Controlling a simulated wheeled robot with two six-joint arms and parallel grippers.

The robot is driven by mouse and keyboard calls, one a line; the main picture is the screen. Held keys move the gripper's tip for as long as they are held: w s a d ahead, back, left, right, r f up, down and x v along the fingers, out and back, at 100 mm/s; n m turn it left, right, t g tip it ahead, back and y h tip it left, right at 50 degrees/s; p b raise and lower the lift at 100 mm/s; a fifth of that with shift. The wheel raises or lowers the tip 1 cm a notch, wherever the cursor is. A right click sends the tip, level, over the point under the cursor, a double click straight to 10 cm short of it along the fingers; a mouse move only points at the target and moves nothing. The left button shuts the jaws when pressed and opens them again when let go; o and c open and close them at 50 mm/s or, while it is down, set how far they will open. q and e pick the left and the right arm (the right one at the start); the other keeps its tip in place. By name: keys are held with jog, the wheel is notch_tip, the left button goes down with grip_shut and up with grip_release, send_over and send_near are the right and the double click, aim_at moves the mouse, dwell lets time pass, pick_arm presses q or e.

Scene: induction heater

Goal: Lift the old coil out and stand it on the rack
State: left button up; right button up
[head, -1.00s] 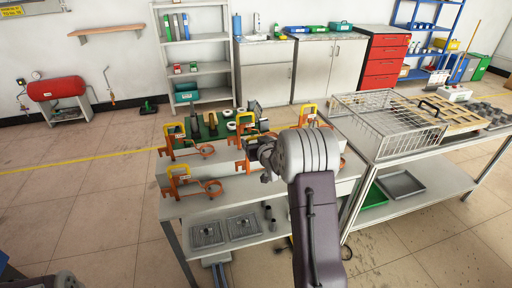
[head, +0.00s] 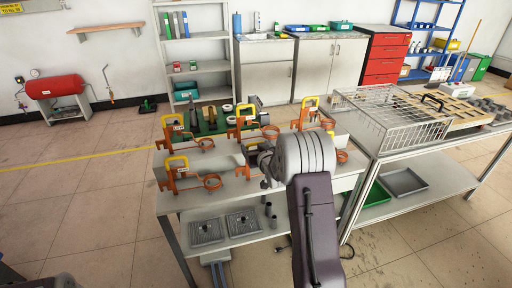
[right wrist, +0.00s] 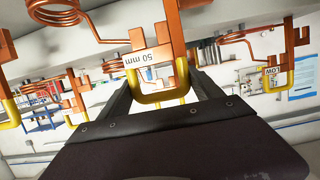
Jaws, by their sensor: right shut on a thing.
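My right gripper (right wrist: 165,97) is shut on the yellow handle of a copper coil (right wrist: 153,50) with a "50 mm" label. In the head view, the right gripper (head: 264,164) is over the table at its middle, and orange parts of this coil (head: 243,171) show at its left. Whether the coil touches the surface below is hard to tell. Several similar orange coils with yellow handles stand on the stepped rack: a front-left coil (head: 184,176), a back-left coil (head: 178,136), a back-middle coil (head: 243,122) and a back-right coil (head: 308,113).
A wire cage (head: 390,125) stands on the side table at the right. Two grey plates (head: 207,230) lie on the shelf under the work table. A green item with a white roll (head: 228,110) is behind the coils.

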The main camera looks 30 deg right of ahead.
jog(key=shift+r, duration=0.1)
jog(key=o, duration=2.2)
jog(key=shift+c, duration=0.2)
jog(key=v, duration=0.9)
